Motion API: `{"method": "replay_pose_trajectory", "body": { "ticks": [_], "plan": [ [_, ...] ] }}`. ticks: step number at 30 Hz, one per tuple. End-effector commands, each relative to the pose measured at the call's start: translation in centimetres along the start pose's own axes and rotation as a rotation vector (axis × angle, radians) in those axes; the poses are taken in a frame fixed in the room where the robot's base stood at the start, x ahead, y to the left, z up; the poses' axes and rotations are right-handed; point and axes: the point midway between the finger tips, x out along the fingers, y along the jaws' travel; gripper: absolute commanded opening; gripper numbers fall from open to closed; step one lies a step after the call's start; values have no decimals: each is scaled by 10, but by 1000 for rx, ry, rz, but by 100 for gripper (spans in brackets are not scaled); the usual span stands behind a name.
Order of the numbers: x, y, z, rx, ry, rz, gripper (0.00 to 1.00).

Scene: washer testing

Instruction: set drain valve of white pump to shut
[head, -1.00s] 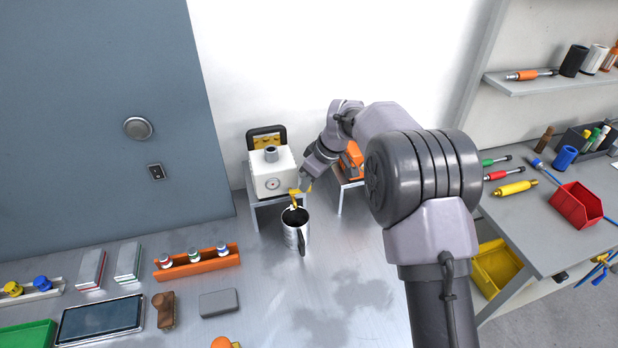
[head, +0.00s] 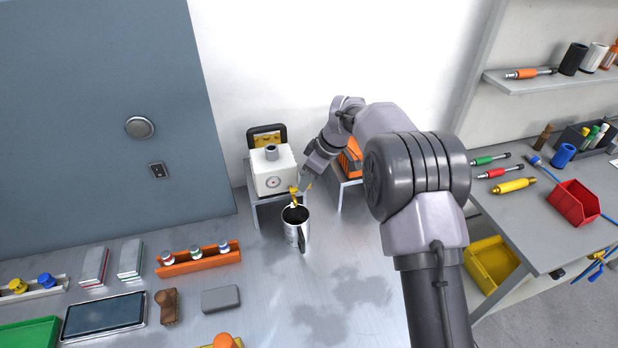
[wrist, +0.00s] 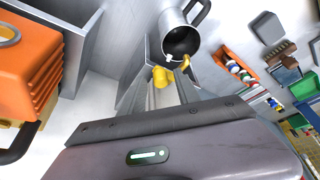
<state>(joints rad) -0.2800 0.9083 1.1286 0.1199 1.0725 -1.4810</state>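The white pump (head: 274,170) is a boxy unit with a round gauge on its front, on a grey stand against the wall. Its small yellow drain valve (head: 294,196) is at its lower right front, above a metal jug (head: 303,230). The wrist view shows the yellow valve part (wrist: 186,62) at the mouth of the jug (wrist: 172,24). My gripper (head: 308,184) is just right of the valve, apart from it. Its yellow fingertips (wrist: 160,77) are together with nothing seen between them. The exact handle angle is too small to tell.
An orange pump (head: 350,158) stands on a second stand (head: 350,192) close behind my gripper; its orange body (wrist: 30,70) fills the left of the wrist view. An orange rack (head: 200,260) with small bottles lies left of the jug. The bench right of the jug is clear.

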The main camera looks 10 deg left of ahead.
Motion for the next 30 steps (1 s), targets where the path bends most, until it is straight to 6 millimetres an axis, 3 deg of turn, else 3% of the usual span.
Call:
{"method": "replay_pose_trajectory", "body": {
  "ticks": [8,11,14,24,30],
  "plan": [
    [0,0,0,1,0,0,41],
    [-9,0,-1,1,1,1,41],
    [-34,0,-2,1,2,2,41],
    [-144,0,-1,0,1,3,41],
    [-172,0,0,0,0,1,41]
  ]
}}
